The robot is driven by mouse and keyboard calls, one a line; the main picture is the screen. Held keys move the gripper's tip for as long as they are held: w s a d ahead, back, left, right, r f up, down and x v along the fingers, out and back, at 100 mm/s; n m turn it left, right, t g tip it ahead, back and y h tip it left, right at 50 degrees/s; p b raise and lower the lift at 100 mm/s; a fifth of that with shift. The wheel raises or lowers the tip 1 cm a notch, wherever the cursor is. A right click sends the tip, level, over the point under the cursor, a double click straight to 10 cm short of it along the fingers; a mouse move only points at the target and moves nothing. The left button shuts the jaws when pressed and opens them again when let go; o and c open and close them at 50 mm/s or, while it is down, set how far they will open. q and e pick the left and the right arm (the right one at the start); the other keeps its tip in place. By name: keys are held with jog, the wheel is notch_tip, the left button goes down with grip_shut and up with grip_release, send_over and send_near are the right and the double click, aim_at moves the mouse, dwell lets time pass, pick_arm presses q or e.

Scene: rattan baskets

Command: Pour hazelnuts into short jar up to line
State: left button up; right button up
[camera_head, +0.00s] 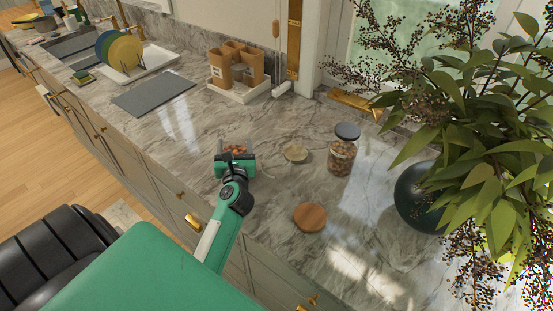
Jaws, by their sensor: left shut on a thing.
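My left gripper (235,163) is over the counter near its front edge. It is shut on a small container of brown nuts (236,149), mostly hidden by the fingers, so I cannot tell its full shape. A round wooden lid (310,217) lies on the counter nearer to me. My right gripper is not in view.
The marble counter (270,195) is clear around these things. A dark round vase (420,196) with a large leafy plant stands at the right. Farther back are a white tray (240,94) with brown holders, a grey mat (153,92), a plate rack and a sink.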

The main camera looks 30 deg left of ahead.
pick_arm(q)
jog(key=shift+w+d+r+m, duration=0.1)
jog(key=shift+w+d+m, duration=0.2)
jog(key=shift+m, duration=0.2)
jog(key=shift+w+d+r+m+t, duration=0.2)
jog(key=shift+d+r+m+t, duration=0.1)
jog(key=shift+d+r+m, duration=0.15)
jog(key=shift+w+d+r+m, duration=0.2)
jog(key=shift+d+r+m, duration=0.45)
jog(key=shift+m, duration=0.2)
jog(key=shift+w+d+r+m+t, duration=0.35)
jog(key=shift+d+r+m, duration=0.15)
jog(key=shift+r+m, duration=0.2)
jog(key=shift+w+d+r+m+p, duration=0.15)
jog(key=shift+d+r+m+p, duration=0.15)
jog(key=shift+d+r+m, duration=0.15)
jog(key=shift+w, duration=0.1)
jog(key=shift+r+m+t, duration=0.1)
jog(key=shift+m+t, duration=0.15)
